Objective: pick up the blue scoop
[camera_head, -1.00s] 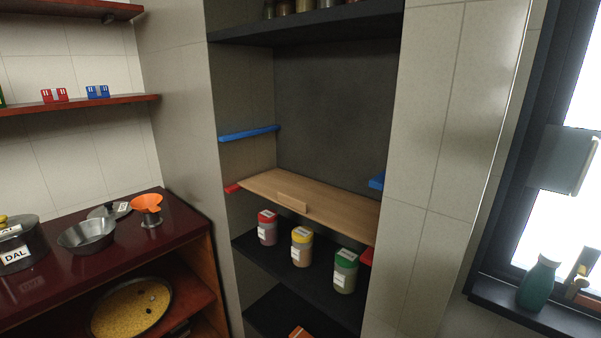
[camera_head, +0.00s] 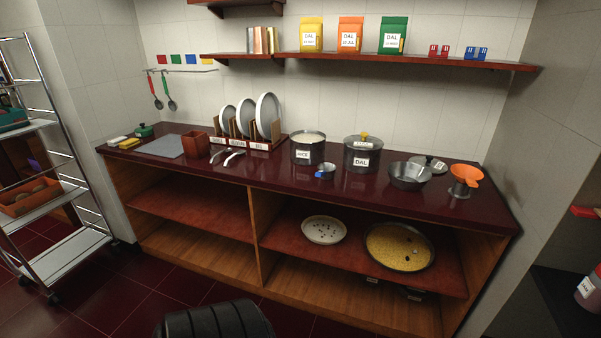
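A small metal scoop with a blue end (camera_head: 321,175) lies on the dark red counter (camera_head: 270,182), in front of the two labelled pots. The pot labelled rice (camera_head: 308,150) stands just behind it, and the lidded pot labelled DAL (camera_head: 362,156) stands behind it to the right. The scoop is small in the picture, so its exact shape is hard to tell. Neither of my grippers is in view.
A metal bowl (camera_head: 408,178) and an orange funnel (camera_head: 465,178) stand to the right. A plate rack (camera_head: 262,142), a brown box (camera_head: 195,146) and ladles (camera_head: 228,157) are to the left. A wheeled metal rack (camera_head: 60,250) stands far left. The floor before the counter is partly clear.

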